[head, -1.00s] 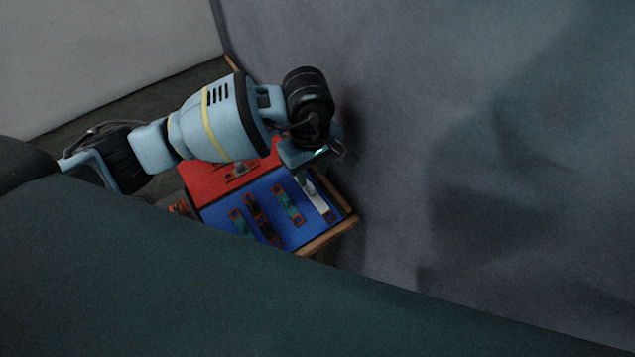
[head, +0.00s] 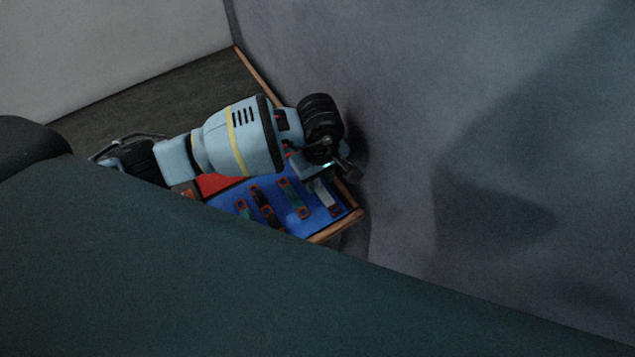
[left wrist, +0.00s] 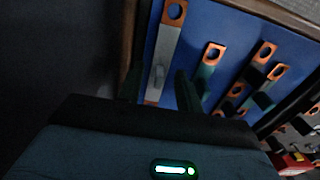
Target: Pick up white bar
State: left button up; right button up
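The white bar (head: 324,194) lies on the blue part of a board, near its right edge. In the left wrist view the bar (left wrist: 166,52) looks pale grey, with orange ends and a hole in the upper end. A small raised grey handle stands on its middle. My left gripper (left wrist: 160,84) is open, with one dark finger to each side of the bar's lower part in the picture. I see a gap between the fingers and the bar; their height above it is unclear. My right gripper is not in view.
Several teal and dark bars with orange ends (left wrist: 208,72) lie beside the white bar on the blue panel (head: 312,222). A red panel (head: 217,183) adjoins it. A wooden rim (head: 337,227) edges the board. A grey wall (head: 480,130) stands close on the right.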

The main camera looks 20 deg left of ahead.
aim_at(319, 181)
pick_arm(q)
jog(key=shift+f, duration=0.5)
grip_shut()
jog(key=shift+r, duration=0.15)
notch_tip(319, 181, up, 10)
jog(key=shift+f, duration=0.15)
jog(key=s+a+r+m, duration=0.8)
jog(key=s+m, duration=0.1)
jog(key=m, duration=0.1)
